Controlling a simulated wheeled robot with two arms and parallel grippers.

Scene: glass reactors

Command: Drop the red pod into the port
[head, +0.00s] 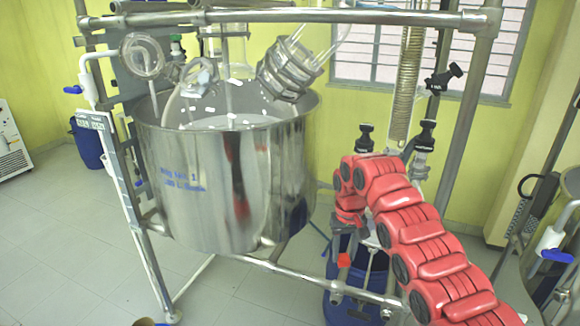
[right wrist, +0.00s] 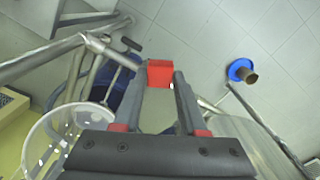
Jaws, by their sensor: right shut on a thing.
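The red pod (head: 344,260) is a small red block. In the right wrist view the pod (right wrist: 160,74) sits between the fingertips of my right gripper (right wrist: 160,82), which is shut on it. In the head view my right gripper (head: 345,252) points down below the bent red arm, right of the steel vessel and in front of the blue drum. In the right wrist view a blue ring with a brown tube (right wrist: 242,73) lies off to the right of the pod, apart from it. I cannot tell if this is the port. My left gripper is not in view.
A large steel vessel (head: 225,190) hangs in a metal pipe frame (head: 320,286). Glassware (head: 290,68) stands over it, and a coiled glass column (head: 407,80) is above my right arm. A blue drum (head: 345,306) stands under the frame. Tiled floor (head: 60,250) is clear at left.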

